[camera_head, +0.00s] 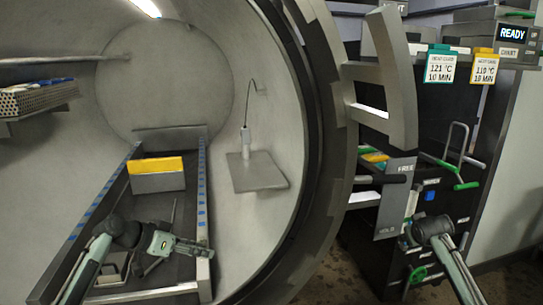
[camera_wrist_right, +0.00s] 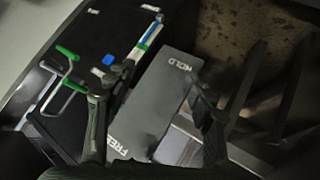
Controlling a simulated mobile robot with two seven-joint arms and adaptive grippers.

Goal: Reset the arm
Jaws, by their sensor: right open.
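My left arm reaches into the round chamber from the lower left. Its gripper (camera_head: 200,248) is low over the dark track, pointing right; I cannot tell how far its fingers are apart. My right gripper (camera_head: 408,236) is outside the chamber, by the grey plate (camera_head: 398,190) marked FREE and HOLD. In the right wrist view, the right gripper (camera_wrist_right: 160,88) is open, its fingers apart with the same plate (camera_wrist_right: 160,105) behind them. A silver rod with blue and green bands (camera_wrist_right: 146,42) runs past its left finger. I see nothing held in the right gripper.
A grey block with a yellow top (camera_head: 157,175) stands on the track between side rails. A small shelf (camera_head: 256,171) juts from the chamber's right wall. The thick chamber rim (camera_head: 322,130) separates my two grippers. A green-tipped bent handle (camera_head: 457,160) sticks out from the dark cabinet.

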